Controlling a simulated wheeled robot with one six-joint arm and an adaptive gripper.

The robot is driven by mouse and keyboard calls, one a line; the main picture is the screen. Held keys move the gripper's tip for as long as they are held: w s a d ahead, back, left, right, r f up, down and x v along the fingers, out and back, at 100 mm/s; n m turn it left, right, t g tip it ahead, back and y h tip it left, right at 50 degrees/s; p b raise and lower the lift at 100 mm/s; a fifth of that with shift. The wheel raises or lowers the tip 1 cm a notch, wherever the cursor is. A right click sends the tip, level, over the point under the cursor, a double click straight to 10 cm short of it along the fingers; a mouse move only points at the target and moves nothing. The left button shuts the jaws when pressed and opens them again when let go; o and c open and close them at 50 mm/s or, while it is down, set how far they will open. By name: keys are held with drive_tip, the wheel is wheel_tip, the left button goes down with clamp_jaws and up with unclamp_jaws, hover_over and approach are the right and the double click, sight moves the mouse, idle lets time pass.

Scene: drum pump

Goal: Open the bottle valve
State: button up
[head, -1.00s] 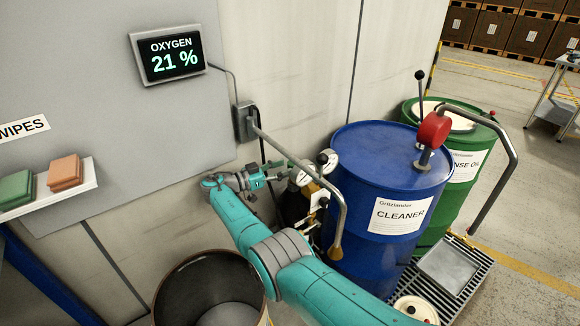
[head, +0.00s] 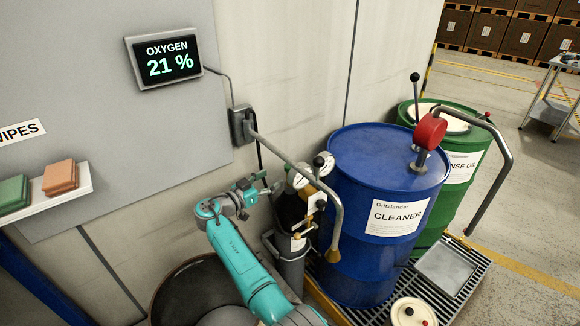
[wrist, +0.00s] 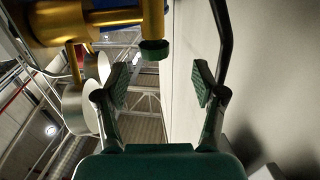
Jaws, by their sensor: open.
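The gas bottle (head: 289,212) is dark and stands upright beside the blue drum, its lower part hidden by a grey holder. At its top are brass fittings and two round gauges (head: 323,164). In the wrist view, the brass valve (wrist: 152,18) ends in a small green knob (wrist: 153,50), seen beyond the fingertips and between them. My gripper (head: 268,183) is just left of the bottle top and points toward it. In the wrist view, my gripper (wrist: 161,85) is open, with its padded fingers apart and nothing between them. The knob is apart from both fingers.
The blue cleaner drum (head: 384,205) stands right of the bottle, with a bent grey pipe (head: 300,165) passing in front. A green drum (head: 462,160) is behind it. An open dark drum (head: 185,285) sits below my arm. The wall (head: 290,60) is close behind.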

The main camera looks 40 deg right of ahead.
sight(287, 168)
drive_tip(key=d, duration=0.3)
drive_tip(key=d+r+t, duration=0.1)
drive_tip(key=d, duration=0.2)
drive_tip(key=d+n+t, duration=0.1)
drive_tip(key=d, duration=0.2)
drive_tip(key=shift+w+r, duration=0.25)
drive_tip(key=shift+w, duration=0.1)
drive_tip(key=shift+c, duration=0.2)
drive_tip(key=c, duration=1.1)
